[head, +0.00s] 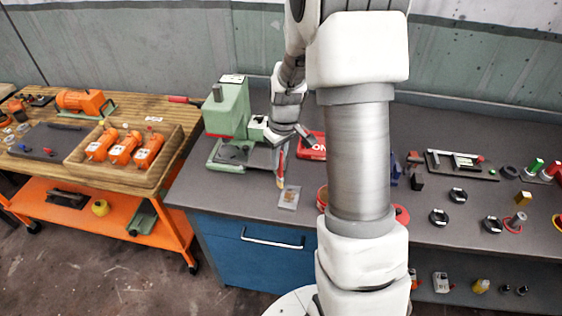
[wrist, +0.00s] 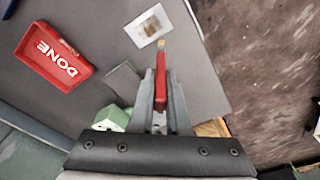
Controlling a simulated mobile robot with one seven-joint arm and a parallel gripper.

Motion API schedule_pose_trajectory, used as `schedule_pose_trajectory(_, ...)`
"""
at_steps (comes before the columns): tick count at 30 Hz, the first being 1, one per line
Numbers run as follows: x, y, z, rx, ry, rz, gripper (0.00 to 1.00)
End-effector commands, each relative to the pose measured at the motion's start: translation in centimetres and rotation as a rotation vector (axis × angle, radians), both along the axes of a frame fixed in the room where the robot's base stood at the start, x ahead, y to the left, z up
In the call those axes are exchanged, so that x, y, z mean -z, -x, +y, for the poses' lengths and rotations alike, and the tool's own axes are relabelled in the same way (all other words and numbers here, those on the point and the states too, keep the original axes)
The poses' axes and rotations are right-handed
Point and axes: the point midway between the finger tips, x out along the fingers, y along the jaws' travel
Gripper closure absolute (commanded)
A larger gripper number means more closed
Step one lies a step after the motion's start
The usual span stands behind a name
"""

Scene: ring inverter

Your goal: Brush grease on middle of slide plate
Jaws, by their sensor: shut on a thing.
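My gripper (head: 284,149) is shut on a red-handled brush (head: 282,164), which points downward. In the wrist view the brush (wrist: 160,90) sits between the fingers of my gripper (wrist: 161,78), its tan tip towards the plate. The slide plate (head: 290,196) is a small pale grey rectangle flat on the grey bench. In the wrist view the slide plate (wrist: 147,26) lies just beyond the brush tip, with a brownish patch near its middle. The tip appears close to the plate's near edge; whether it touches cannot be told.
A green press-like machine (head: 228,113) stands left of my gripper. A red tray marked DONE (wrist: 52,56) lies on the bench, partly hidden behind my arm in the head view. Orange motors (head: 122,149) sit in a wooden tray on the left cart. Small parts lie at the right.

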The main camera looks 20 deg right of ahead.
Motion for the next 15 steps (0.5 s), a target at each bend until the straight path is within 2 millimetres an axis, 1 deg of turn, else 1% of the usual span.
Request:
schedule_pose_trajectory(1,-0.8,-0.1,0.1,-0.002,0.000,-0.001,1.00)
schedule_pose_trajectory(6,-2.2,-0.3,0.4,-0.002,0.000,-0.001,1.00)
schedule_pose_trajectory(9,-2.5,-0.4,0.5,-0.001,0.000,-0.001,1.00)
schedule_pose_trajectory(15,-2.5,-0.4,0.5,0.000,0.000,0.000,1.00)
